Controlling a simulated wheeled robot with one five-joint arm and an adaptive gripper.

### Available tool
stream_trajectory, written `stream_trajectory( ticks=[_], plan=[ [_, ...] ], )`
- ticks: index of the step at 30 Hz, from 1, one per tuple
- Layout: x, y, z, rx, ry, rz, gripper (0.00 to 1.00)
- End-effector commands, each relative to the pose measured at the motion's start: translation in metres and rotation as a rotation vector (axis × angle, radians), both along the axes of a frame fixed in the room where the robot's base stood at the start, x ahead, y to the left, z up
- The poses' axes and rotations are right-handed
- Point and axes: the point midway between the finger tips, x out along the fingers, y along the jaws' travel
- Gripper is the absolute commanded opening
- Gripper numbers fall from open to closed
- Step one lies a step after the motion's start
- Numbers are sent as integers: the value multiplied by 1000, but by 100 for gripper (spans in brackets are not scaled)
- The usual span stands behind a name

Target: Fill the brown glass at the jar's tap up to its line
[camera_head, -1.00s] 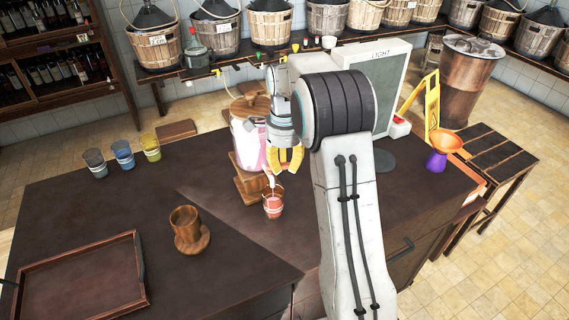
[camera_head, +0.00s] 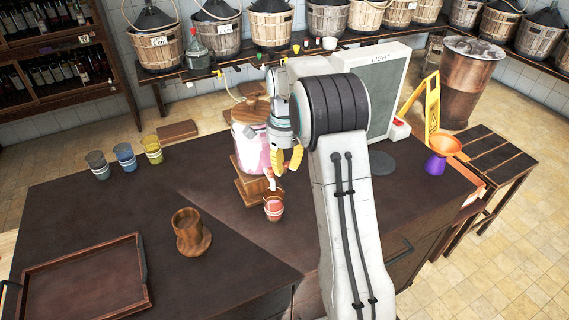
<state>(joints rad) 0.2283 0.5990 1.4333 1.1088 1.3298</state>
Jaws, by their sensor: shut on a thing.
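The brown glass (camera_head: 274,211) stands upright under the tap (camera_head: 270,180) of the jar (camera_head: 248,147), with reddish-pink liquid in it. Its line is too small to make out, so I cannot tell the level against it. The glass jar holds pink liquid and stands on a wooden stand (camera_head: 252,188). My gripper (camera_head: 286,166), with yellow fingers, is just above and right of the spout, at the tap. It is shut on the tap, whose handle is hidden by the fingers.
Grey (camera_head: 97,165), blue (camera_head: 125,156) and yellow (camera_head: 152,149) glasses stand at the table's back left. A wooden cup-shaped stand (camera_head: 190,232) and an empty tray (camera_head: 85,278) are nearer. A panel marked LIGHT (camera_head: 385,85) and an orange-purple funnel (camera_head: 440,155) are on the right.

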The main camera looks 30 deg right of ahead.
Motion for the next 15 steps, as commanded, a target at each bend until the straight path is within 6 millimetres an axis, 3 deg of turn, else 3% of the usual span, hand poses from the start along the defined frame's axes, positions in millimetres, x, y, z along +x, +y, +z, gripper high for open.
stream_trajectory(
  ticks=[9, 15],
  plan=[
    [0, 0, -1, 0, 1, -1, 49],
    [0, 0, 0, 0, 1, -1, 50]
  ],
)
